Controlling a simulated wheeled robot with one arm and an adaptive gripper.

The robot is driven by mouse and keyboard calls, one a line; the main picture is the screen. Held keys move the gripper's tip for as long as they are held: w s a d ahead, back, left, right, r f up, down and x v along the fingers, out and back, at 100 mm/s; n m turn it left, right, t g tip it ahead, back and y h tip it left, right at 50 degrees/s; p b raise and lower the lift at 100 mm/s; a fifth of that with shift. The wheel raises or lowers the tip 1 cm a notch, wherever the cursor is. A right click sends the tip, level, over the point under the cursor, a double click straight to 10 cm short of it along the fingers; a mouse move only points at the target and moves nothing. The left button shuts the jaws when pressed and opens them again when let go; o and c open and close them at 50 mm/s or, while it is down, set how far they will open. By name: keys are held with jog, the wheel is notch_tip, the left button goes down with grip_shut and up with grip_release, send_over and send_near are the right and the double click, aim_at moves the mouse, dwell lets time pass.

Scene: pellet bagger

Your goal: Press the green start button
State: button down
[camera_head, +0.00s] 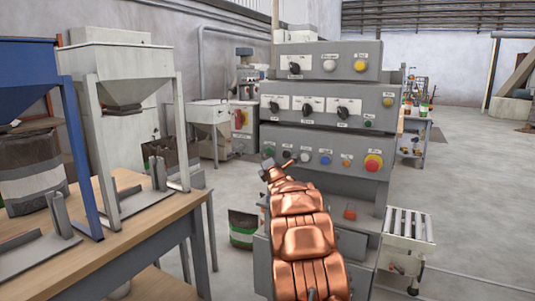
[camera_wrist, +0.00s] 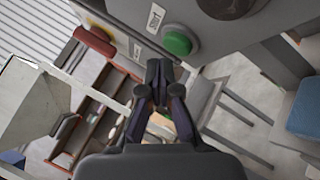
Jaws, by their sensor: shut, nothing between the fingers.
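The green start button (camera_wrist: 178,42) is a round button on the grey panel, beside a label reading START. In the head view it is the small green button (camera_head: 268,151) at the left end of the lowest panel's row. My gripper (camera_wrist: 159,68) is shut and empty. Its fingertips appear just below the green button in the wrist view; I cannot tell whether they touch it. In the head view my gripper (camera_head: 268,163) is at the panel's left end, just below the button, and my copper arm hides part of the cabinet front.
The same row holds black, white, blue and orange controls and a large red button (camera_head: 373,162). A wooden table (camera_head: 150,232) with hoppers stands at left. Open floor (camera_head: 480,180) lies to the right.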

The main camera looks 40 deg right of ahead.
jog(key=shift+d, duration=0.1)
dwell(0.6)
jog(key=shift+w+d+b, duration=0.15)
jog(key=shift+d+b, duration=0.15)
jog(key=shift+w+d, duration=0.1)
jog(key=shift+d, duration=0.25)
dwell(0.6)
jog(key=shift+a+b, duration=0.15)
jog(key=shift+b, duration=0.15)
jog(key=shift+s+a+b, duration=0.25)
jog(key=shift+a+b, duration=0.35)
jog(key=shift+b, duration=0.2)
